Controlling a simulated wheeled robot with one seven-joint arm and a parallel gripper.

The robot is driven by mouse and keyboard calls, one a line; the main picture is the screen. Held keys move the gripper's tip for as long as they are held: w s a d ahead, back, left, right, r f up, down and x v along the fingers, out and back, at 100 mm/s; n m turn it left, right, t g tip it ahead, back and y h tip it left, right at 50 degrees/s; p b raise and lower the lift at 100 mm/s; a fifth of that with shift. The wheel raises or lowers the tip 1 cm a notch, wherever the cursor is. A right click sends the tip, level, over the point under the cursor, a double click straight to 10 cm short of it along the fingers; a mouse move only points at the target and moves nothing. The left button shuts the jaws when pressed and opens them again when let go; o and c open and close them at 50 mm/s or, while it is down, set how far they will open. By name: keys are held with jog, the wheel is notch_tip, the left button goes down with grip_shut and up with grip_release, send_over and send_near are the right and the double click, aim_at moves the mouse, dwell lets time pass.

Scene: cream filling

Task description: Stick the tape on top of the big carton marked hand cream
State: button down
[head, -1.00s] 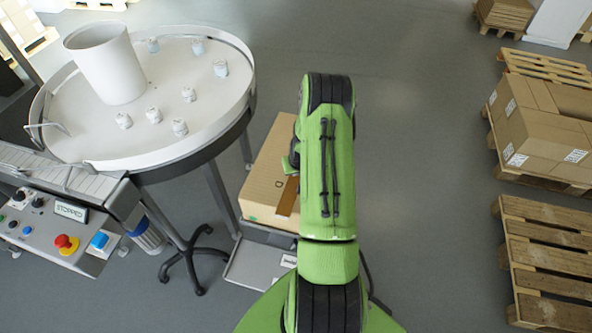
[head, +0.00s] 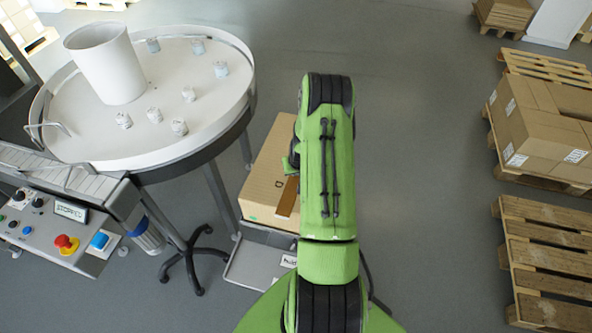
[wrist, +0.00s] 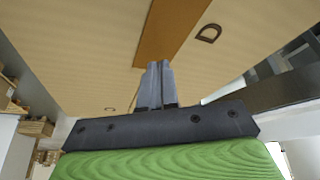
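The big carton (head: 262,190) stands low beside the round table, with its right part hidden by my arm. The brown tape (head: 288,197) shows as a flat strip over its top. In the wrist view the carton (wrist: 80,50) fills the upper part, and the tape (wrist: 172,30) runs to my fingertips. My gripper (wrist: 157,65) has its fingers closed together at the tape's end. The seam line shows at the strip's left edge. Whether the strip touches the carton I cannot tell. The head view hides my fingers behind my arm.
The round white table (head: 190,130) with a white drum (head: 105,62) and several small jars is left of the carton. A control panel (head: 50,228) is at lower left. Pallets (head: 550,260) and stacked cartons (head: 540,125) stand right. The floor between is clear.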

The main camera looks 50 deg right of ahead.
jog(key=shift+f+b, duration=0.8)
dwell(0.6)
dwell(0.5)
notch_tip(320, 180, up, 6)
jog(key=p, duration=0.2)
jog(key=shift+r+p, duration=0.1)
jog(key=shift+p, duration=0.3)
